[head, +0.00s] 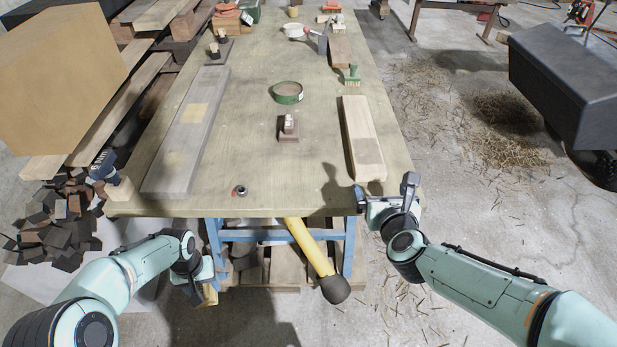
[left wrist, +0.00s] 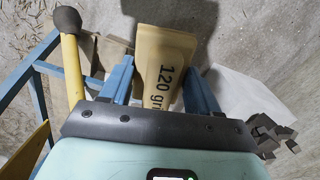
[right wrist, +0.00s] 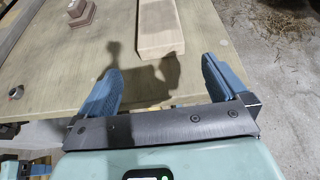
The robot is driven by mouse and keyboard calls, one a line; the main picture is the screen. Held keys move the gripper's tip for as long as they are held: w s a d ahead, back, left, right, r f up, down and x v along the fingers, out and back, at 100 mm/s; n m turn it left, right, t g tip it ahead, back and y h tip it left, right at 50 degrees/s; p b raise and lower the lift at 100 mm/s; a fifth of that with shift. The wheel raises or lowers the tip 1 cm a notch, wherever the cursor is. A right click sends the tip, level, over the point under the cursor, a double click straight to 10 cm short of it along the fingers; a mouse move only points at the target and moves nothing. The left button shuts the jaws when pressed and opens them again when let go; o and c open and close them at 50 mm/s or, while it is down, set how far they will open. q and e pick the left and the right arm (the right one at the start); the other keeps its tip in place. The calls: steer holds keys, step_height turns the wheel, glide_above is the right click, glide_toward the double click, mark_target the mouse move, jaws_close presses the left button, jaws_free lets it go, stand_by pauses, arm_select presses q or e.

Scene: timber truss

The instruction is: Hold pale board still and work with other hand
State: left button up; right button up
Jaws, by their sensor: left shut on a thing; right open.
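The pale board (head: 360,115) lies flat along the right side of the table, with a darker patch near its near end. In the right wrist view the pale board (right wrist: 160,25) ends a little ahead of my right gripper. My right gripper (head: 385,190) is open and empty at the table's near right corner, apart from the board; its spread fingers (right wrist: 162,82) have nothing between them. My left gripper (head: 212,285) is low in front of the table's near edge. It is shut on a tan sanding block (left wrist: 160,65) marked "120 gr".
A greyer board (head: 190,135) with a yellowish patch lies along the table's left side. A small brown block (head: 288,128), a green tin (head: 287,92), a green brush (head: 352,76) and a small ring (head: 240,191) stand on the table (head: 250,160). A yellow-handled mallet (head: 310,250) sticks out below the near edge.

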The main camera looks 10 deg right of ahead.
mark_target(371, 171)
steer(key=x, duration=1.1)
steer(key=shift+w+d+p, duration=0.15)
steer(key=shift+w+p, duration=0.2)
steer(key=shift+w, duration=0.1)
steer(key=c, duration=1.1)
steer(key=shift+c, duration=0.2)
